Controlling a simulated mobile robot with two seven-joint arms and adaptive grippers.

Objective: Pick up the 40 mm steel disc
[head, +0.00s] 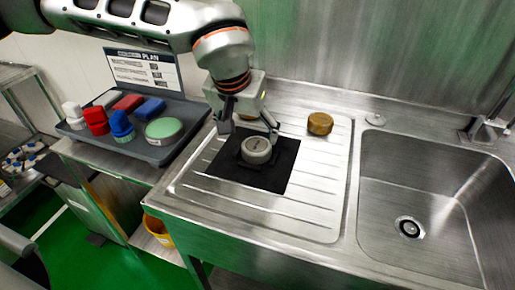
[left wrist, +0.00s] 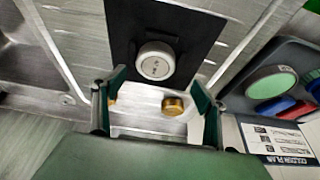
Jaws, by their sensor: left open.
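A grey round disc (head: 257,149) with small dark markings on top, too small to read, lies on a black mat (head: 221,178) on the ribbed steel drainboard. It is the steel-looking disc here; its size cannot be read. The disc also shows in the left wrist view (left wrist: 156,60), on the black mat (left wrist: 200,28). My left gripper (head: 248,128) is open and empty, its fingers pointing down just behind the disc and apart from it. In the left wrist view, the disc appears beyond the gap between the fingertips (left wrist: 157,82). My right gripper is not in view.
A brass disc (head: 320,123) stands behind and right of the mat. Another brass piece is partly hidden behind my left gripper. A sink (head: 440,200) lies right. A grey tray (head: 160,153) with coloured blocks and a green disc (head: 163,129) stands left, before a printed sign (head: 143,69).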

